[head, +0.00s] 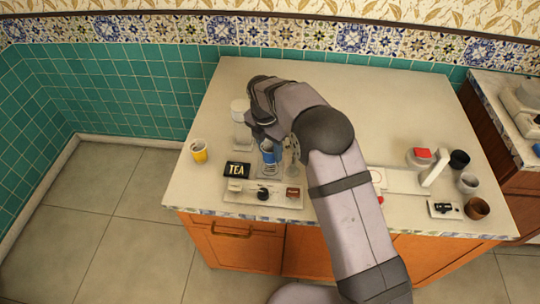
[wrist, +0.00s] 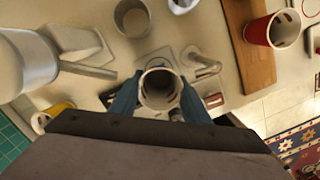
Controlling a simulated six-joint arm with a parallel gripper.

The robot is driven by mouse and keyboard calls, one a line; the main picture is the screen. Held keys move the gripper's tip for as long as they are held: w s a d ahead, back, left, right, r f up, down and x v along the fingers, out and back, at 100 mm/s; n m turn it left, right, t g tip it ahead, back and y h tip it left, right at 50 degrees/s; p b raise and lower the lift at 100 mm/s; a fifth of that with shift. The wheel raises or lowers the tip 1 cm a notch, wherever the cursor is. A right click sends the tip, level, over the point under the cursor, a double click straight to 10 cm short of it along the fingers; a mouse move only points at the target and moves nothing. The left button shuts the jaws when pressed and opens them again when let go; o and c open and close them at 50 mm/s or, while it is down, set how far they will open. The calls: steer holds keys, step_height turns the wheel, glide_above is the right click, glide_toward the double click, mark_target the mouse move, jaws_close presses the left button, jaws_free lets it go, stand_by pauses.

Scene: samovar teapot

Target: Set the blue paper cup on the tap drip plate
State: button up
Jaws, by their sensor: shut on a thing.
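The blue paper cup (head: 268,154) is between the fingers of my gripper (head: 266,146) in the head view, upright or nearly so. In the wrist view I look into the open mouth of the cup (wrist: 160,86), with a blue-grey finger of my gripper (wrist: 160,98) on each side of it. My gripper is shut on the cup. A greyish plate (head: 270,174) shows just below the cup, behind the TEA sign's right side. I cannot tell whether the cup touches it. The cup and my arm hide most of that spot.
A pale cylindrical vessel (head: 240,112) stands just left of my gripper. A yellow cup (head: 199,151) stands near the counter's left edge. A black TEA sign (head: 237,170) and a tray (head: 233,198) with small items are in front. A red cup (wrist: 259,30) shows in the wrist view.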

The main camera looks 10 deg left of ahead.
mark_target(270, 156)
steer(key=shift+f+p, duration=0.55)
steer(key=shift+f, duration=1.4)
steer(key=shift+f, duration=0.1)
steer(key=o, duration=0.3)
steer(key=shift+f, duration=0.1)
steer(key=shift+o, duration=0.7)
steer(key=shift+r, duration=0.4)
step_height(270, 156, up, 12)
steer(key=s+b, duration=0.1)
steer(key=b, duration=0.1)
steer(key=shift+a+f, duration=0.2)
steer(key=shift+a, duration=0.25)
steer(key=shift+s+d, duration=0.1)
steer(key=shift+s, duration=0.05)
